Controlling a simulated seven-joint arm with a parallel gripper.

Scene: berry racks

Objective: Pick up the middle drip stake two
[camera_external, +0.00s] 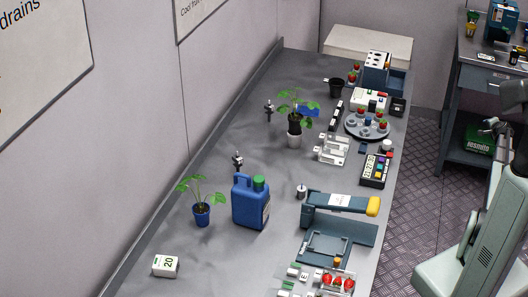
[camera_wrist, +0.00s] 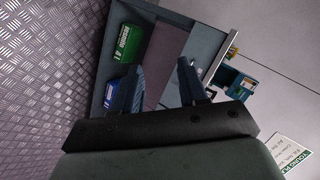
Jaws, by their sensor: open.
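In the external view, small dark upright pieces that look like drip stakes stand on the bench near the wall. One is behind the blue jug (camera_external: 238,160), and another is farther back (camera_external: 268,108), left of a potted plant. Their details are too small to tell, and I cannot tell which one is the middle drip stake two. My gripper (camera_wrist: 160,66) is open and empty in the wrist view, with its two fingers apart. It points toward the side shelf and floor, away from the bench. My arm shows at the right edge of the external view, well clear of the stakes.
A blue tool with a yellow end (camera_external: 340,202) and a round berry rack (camera_external: 366,124) line the front. The left bench is mostly clear.

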